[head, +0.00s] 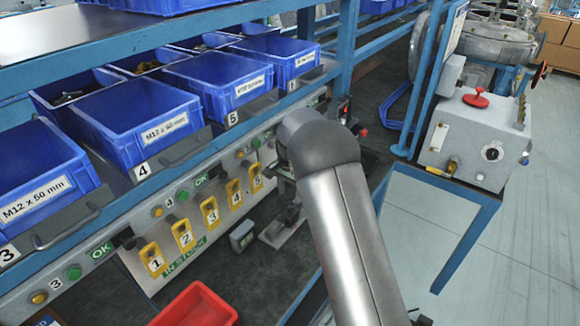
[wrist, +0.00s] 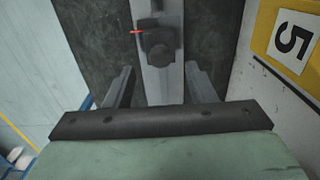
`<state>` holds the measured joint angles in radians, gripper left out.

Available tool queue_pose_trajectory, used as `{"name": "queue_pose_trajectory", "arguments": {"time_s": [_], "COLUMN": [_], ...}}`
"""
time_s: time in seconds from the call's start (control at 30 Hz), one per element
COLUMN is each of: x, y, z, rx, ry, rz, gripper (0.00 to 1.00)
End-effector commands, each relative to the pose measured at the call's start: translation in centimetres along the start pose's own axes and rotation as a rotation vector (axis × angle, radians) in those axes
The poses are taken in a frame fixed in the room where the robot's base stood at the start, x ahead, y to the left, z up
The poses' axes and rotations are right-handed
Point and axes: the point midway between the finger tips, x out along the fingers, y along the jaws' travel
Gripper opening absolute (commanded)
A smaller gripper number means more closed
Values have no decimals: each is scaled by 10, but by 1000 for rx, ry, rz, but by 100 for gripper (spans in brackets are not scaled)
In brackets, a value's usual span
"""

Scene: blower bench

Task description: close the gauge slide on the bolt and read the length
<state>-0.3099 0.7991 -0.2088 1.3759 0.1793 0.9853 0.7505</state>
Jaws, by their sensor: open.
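In the wrist view a grey gauge rail (wrist: 171,88) runs up the middle of the picture. A dark block (wrist: 158,45) with a rounded front sits on it, with a thin red mark at its left; I cannot tell whether this is the slide. No bolt can be made out. My gripper (wrist: 160,80) is open, its two fingers on either side of the rail and nothing visibly held. In the head view my arm hides most of the gripper and gauge. A small grey box with a display (head: 242,235) stands on the bench left of the arm.
A panel with numbered yellow tags (head: 182,234) runs along the bench; tag 5 (wrist: 292,40) is close at right in the wrist view. Blue bins (head: 140,105) sit above. A red tray (head: 195,306) lies at the front. Dark bench top (head: 255,277) is bare between tray and arm.

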Motion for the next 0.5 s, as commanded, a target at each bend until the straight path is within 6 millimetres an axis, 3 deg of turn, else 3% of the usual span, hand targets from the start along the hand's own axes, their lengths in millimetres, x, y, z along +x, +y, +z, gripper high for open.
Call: {"name": "queue_pose_trajectory", "arguments": {"time_s": [0.3, 0.5], "x": [-80, -118], "y": [-1, -1], "z": [-1, 0], "rx": [-1, -1], "ry": [4, 3], "rz": [-5, -3], "gripper": [50, 50]}}
